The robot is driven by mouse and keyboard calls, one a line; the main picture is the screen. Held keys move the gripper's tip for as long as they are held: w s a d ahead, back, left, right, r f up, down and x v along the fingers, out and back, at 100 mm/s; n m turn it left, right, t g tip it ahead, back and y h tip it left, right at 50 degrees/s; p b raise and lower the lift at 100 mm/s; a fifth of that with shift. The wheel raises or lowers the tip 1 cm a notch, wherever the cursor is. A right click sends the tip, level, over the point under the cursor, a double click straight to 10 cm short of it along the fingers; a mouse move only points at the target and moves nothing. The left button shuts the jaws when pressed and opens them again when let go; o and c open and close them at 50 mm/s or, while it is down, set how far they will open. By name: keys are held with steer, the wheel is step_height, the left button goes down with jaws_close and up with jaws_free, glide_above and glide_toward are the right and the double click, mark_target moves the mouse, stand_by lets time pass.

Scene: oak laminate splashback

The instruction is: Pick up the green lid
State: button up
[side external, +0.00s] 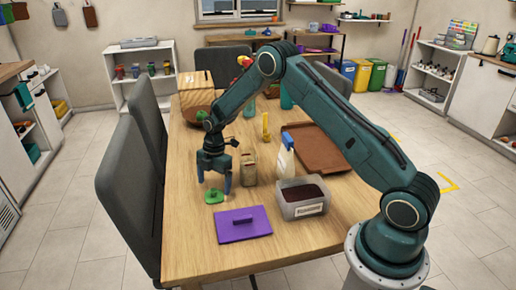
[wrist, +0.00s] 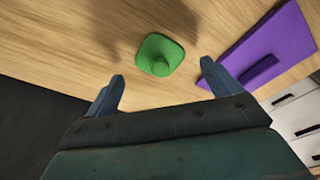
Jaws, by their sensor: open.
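The green lid (side external: 214,196) lies flat on the wooden table near its left edge, with a round knob on top. In the wrist view the green lid (wrist: 160,55) shows just beyond the fingertips, between their lines. My gripper (side external: 214,188) is above the lid with its fingers pointing down. In the wrist view my gripper (wrist: 162,72) has its two blue fingers spread wide with nothing between them. Whether a finger touches the lid cannot be told.
A purple board with a handle (side external: 243,224) lies close to the lid, and a grey labelled bin (side external: 302,198) stands to the right. A brown carton (side external: 249,168) and a spray bottle (side external: 286,158) stand behind. A grey chair (side external: 125,190) is at the table's left edge.

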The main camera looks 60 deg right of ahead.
mark_target(214, 189)
steer(key=shift+a+f, duration=0.2)
steer(key=shift+f, duration=1.45)
steer(key=c, duration=1)
